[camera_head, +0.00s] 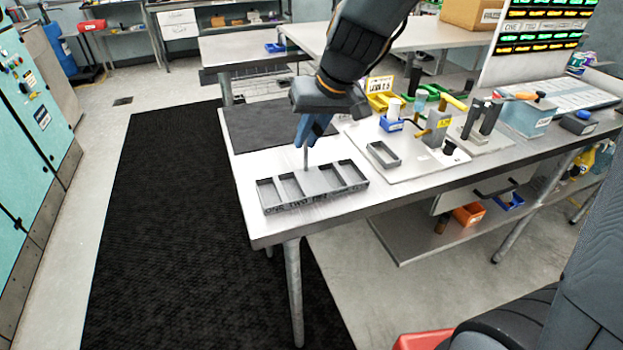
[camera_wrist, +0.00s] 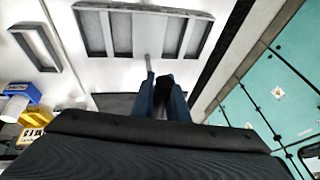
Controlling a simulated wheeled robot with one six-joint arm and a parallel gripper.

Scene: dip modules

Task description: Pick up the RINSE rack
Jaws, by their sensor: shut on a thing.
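My gripper (camera_head: 306,142) is above the back of a grey compartment tray and is shut on a thin grey post (camera_head: 306,158). The post runs down to about the tray's back edge. I cannot tell whether it belongs to the tray or to a separate rack. The tray (camera_head: 318,197) lies on the near end of the metal table, with raised lettering on its front wall, hard to read in full. In the wrist view my fingertips (camera_wrist: 166,82) are close together beside the post (camera_wrist: 150,84), and the tray (camera_wrist: 142,8) shows beyond them.
A small grey rectangular frame (camera_head: 383,154) lies on a white board to the right. A dark mat (camera_head: 262,128) covers the table's left back. The table's front edge is close to the tray.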

